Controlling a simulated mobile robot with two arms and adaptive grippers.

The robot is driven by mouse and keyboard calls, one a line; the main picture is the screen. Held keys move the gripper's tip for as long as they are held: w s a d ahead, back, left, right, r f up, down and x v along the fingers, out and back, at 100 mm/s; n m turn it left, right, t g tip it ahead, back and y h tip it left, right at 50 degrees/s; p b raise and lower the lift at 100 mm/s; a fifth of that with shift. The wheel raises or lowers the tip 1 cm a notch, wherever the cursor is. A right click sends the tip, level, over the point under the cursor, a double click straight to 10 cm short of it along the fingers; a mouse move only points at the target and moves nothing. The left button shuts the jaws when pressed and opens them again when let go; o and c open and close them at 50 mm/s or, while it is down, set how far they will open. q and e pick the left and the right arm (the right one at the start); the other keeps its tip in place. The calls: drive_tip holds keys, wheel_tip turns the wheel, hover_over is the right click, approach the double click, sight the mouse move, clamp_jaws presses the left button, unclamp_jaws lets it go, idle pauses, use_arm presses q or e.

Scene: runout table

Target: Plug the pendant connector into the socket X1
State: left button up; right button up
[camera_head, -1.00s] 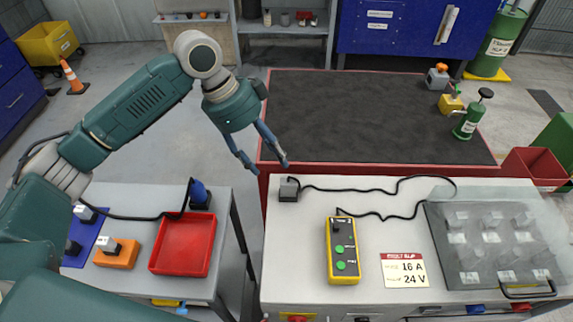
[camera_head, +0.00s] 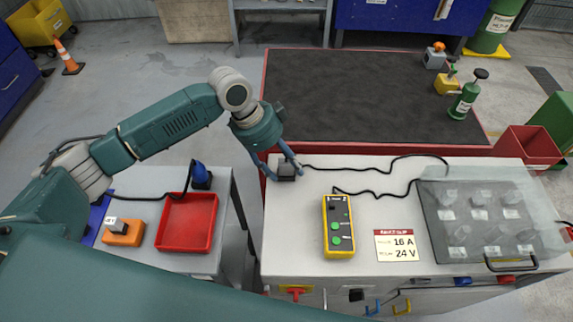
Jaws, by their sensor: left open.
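The yellow pendant (camera_head: 338,240) with green buttons lies on the right-hand bench, its black cable (camera_head: 378,195) running up and right. A small dark grey block-shaped connector (camera_head: 286,174) with a black cable sits at that bench's back left corner. My left gripper (camera_head: 282,172) is open, pointing down, with its fingers around or just above this connector; contact cannot be told. Several grey sockets (camera_head: 459,234) stand on a dark panel (camera_head: 436,243) under a clear cover at the right; their labels are too small to read, so X1 cannot be told. My right gripper is not in view.
A label (camera_head: 397,246) reads 16 A, 24 V. The left table holds a red tray (camera_head: 187,242), an orange block (camera_head: 122,238) and a blue plug (camera_head: 201,178). Behind the bench is a dark mat (camera_head: 370,95) with a green bottle (camera_head: 465,100). A gap separates both tables.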

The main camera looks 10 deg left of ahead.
use_arm(q)
drive_tip(key=c, duration=1.3)
